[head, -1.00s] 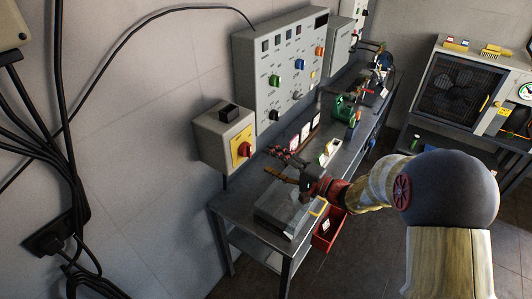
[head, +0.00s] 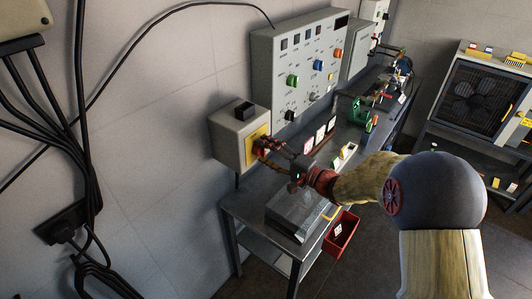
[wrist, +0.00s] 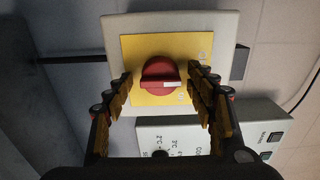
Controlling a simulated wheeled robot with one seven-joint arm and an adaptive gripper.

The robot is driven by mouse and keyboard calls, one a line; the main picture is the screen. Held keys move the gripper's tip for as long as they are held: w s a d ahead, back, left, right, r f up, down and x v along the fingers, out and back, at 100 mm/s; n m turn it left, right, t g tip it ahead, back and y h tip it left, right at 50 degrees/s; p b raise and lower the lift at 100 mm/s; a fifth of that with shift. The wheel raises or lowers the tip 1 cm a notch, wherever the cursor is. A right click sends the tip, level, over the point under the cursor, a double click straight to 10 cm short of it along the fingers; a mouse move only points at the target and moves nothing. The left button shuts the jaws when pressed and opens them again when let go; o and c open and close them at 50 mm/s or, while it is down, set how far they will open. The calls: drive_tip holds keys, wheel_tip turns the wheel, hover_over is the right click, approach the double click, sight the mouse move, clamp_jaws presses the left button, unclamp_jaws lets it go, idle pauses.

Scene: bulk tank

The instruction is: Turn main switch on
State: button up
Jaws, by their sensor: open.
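The main switch is a red rotary knob (wrist: 160,78) on a yellow plate (wrist: 190,46) on a light grey box. In the wrist view the knob has a white mark on its bar, which lies about level in the picture. In the head view the grey switch box (head: 228,142) is on the wall, left of the large panel. My gripper (head: 262,148) is at the front of the box and partly hides the knob. In the wrist view my gripper (wrist: 164,98) is open, one finger on each side of the knob, with gaps between fingers and knob.
A grey control panel (head: 300,68) with coloured knobs is on the wall to the right. Black cables (head: 80,110) hang at the left.

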drive_tip(key=shift+c, duration=0.7)
drive_tip(key=c, duration=1)
drive_tip(key=shift+m, duration=0.3)
drive_tip(key=m+p, duration=0.1)
drive_tip(key=m, duration=0.2)
drive_tip(key=m+p, duration=0.2)
drive_tip(key=m, duration=0.3)
drive_tip(key=shift+p, duration=0.3)
drive_tip(key=m+p, duration=0.3)
drive_tip(key=m, duration=0.2)
drive_tip(key=shift+r+p, duration=0.1)
drive_tip(key=shift+p, duration=0.3)
drive_tip(key=shift+m+p, duration=1.4)
drive_tip(key=shift+m, duration=0.7)
